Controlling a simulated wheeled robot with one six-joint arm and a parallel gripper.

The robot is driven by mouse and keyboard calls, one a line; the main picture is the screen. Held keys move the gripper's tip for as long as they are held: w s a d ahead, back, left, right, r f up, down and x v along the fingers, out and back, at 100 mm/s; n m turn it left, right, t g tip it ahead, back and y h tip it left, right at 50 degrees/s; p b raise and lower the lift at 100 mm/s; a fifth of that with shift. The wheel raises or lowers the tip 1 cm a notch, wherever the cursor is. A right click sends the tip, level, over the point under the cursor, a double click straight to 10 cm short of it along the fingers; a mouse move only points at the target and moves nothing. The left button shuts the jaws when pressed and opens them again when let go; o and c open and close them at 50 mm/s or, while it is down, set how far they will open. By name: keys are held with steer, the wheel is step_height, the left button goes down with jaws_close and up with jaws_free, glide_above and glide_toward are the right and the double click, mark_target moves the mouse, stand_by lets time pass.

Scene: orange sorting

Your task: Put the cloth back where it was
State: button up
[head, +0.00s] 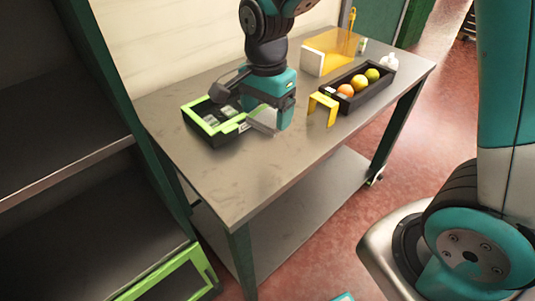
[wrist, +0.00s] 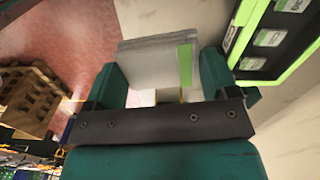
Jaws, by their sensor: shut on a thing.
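The cloth (head: 262,121) is grey and looks folded. In the wrist view the cloth (wrist: 150,58) shows a green stripe near its right edge and sits between both fingers. My gripper (head: 269,118) is shut on it, low over the workbench, just right of a black tray with a bright green rim (head: 206,127). In the wrist view my gripper (wrist: 160,80) has the tray (wrist: 237,42) at its upper right. The tray holds several small grey-white items. I cannot tell whether the cloth touches the bench top.
The grey workbench (head: 240,180) is clear at its front. To the right stand a yellow bracket (head: 323,104), a long black box (head: 373,92) with several round fruits, a translucent orange box (head: 328,50) and a white bottle (head: 389,63). A dark shelf (head: 60,140) is at the left.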

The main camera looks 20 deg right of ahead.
mark_target(267, 163)
step_height(267, 163, down, 12)
steer(key=shift+f, duration=0.2)
steer(key=o, duration=0.9)
steer(key=shift+c, duration=0.2)
steer(key=shift+f, duration=0.1)
steer(key=shift+f, duration=0.2)
steer(key=r, duration=1.7)
steer(key=shift+a+r+b, duration=0.1)
steer(key=shift+a+b, duration=0.2)
steer(key=shift+b, duration=0.05)
steer(key=shift+s+r, duration=0.15)
steer(key=shift+r, duration=0.1)
steer(key=s+a+r+n+y, duration=0.1)
steer(key=s+a+n+y, duration=0.1)
steer(key=s+n, duration=0.7)
steer(key=s+a+r+n+y, duration=0.2)
steer(key=s+n, duration=0.7)
steer(key=n, duration=0.1)
steer(key=shift+r+n, duration=0.15)
steer(key=shift+n, duration=0.25)
steer(key=shift+s+d, duration=0.1)
